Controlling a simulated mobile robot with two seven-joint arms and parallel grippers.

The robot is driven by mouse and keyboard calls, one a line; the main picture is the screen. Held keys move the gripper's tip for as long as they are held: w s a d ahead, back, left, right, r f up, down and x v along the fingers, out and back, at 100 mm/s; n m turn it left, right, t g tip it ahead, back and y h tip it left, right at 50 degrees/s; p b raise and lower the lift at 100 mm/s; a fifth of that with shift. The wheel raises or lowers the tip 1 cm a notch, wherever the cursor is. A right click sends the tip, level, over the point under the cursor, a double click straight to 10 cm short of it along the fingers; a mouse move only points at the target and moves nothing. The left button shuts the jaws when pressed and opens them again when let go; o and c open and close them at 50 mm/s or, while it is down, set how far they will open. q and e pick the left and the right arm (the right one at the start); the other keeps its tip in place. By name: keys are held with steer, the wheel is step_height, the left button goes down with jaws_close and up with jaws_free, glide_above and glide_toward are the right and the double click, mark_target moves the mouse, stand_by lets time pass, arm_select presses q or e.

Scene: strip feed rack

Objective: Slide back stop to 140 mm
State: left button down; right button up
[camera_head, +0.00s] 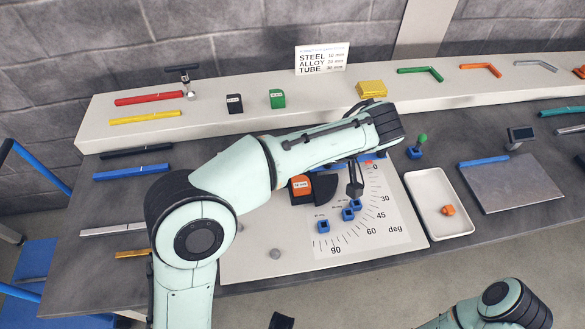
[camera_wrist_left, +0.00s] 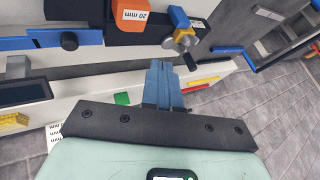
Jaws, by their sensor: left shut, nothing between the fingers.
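The back stop (camera_wrist_left: 181,20) is a small blue block with a round silver knob, seen at the top of the wrist view, right of the orange block (camera_wrist_left: 130,15) marked 20 mm. In the head view my left arm hides the stop, while the orange block (camera_head: 300,187) shows just below the arm. My left gripper (camera_wrist_left: 160,65) is shut and empty, its blue-grey fingers pointing at the area just below the stop's knob. I cannot tell whether they touch it. The head view hides these fingers behind the arm.
A dial plate (camera_head: 400,215) marked in degrees lies right of the orange block, with a dark lever knob (camera_head: 355,188) over it. A white tray (camera_head: 462,190) stands farther right. The back shelf (camera_head: 320,93) carries coloured strips and blocks.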

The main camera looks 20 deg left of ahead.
arm_select(q)
steer(key=b+x, duration=0.1)
steer(key=x, duration=0.9)
steer(key=shift+s+a, duration=0.15)
steer(key=shift+a, duration=0.05)
steer(key=a, duration=0.1)
steer(key=s+a, duration=0.1)
steer(key=shift+s+a+r, duration=0.15)
steer(key=shift+s+a, duration=0.15)
steer(key=shift+a, duration=0.05)
steer(key=shift+s+a, duration=0.2)
steer(key=shift+a, duration=0.05)
steer(key=shift+s+a+b, duration=0.3)
steer(key=shift+a+b, duration=0.25)
steer(key=shift+b, duration=0.1)
steer(key=shift+s, duration=0.1)
